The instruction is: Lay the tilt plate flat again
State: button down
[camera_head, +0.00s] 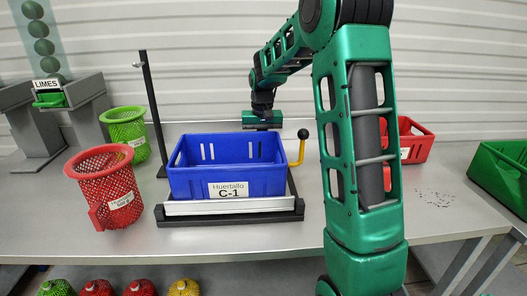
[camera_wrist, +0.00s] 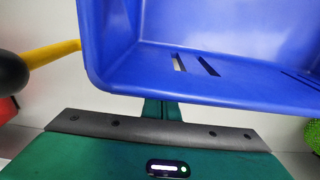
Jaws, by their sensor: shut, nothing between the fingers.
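The tilt plate (camera_head: 230,206) is a light grey plate with a front lip, on a black base frame (camera_head: 232,219) on the table. A blue crate labelled C-1 (camera_head: 228,165) stands on it and hides most of it. I cannot tell clearly how far the plate tilts. A yellow lever with a black ball (camera_head: 299,150) rises at its right; it shows at the left of the wrist view (camera_wrist: 50,54). My gripper (camera_head: 262,124) is behind the crate's back rim. In the wrist view its shut, empty fingers (camera_wrist: 163,107) point at the crate wall, partly hidden beneath it; contact is unclear.
A black post (camera_head: 152,110) stands left of the plate. Red (camera_head: 108,188) and green (camera_head: 127,132) mesh baskets are further left. A red crate (camera_head: 412,142) sits behind my arm, and a green crate (camera_head: 503,172) is at far right. The table front is clear.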

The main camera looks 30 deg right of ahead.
jog(key=shift+s+a+f, duration=0.1)
jog(key=shift+s+f, duration=0.2)
jog(key=shift+f, duration=0.3)
jog(key=shift+w+r, duration=0.3)
jog(key=shift+r, duration=0.2)
notch_tip(320, 180, up, 14)
jog(key=shift+s, duration=0.3)
jog(key=shift+a, duration=0.15)
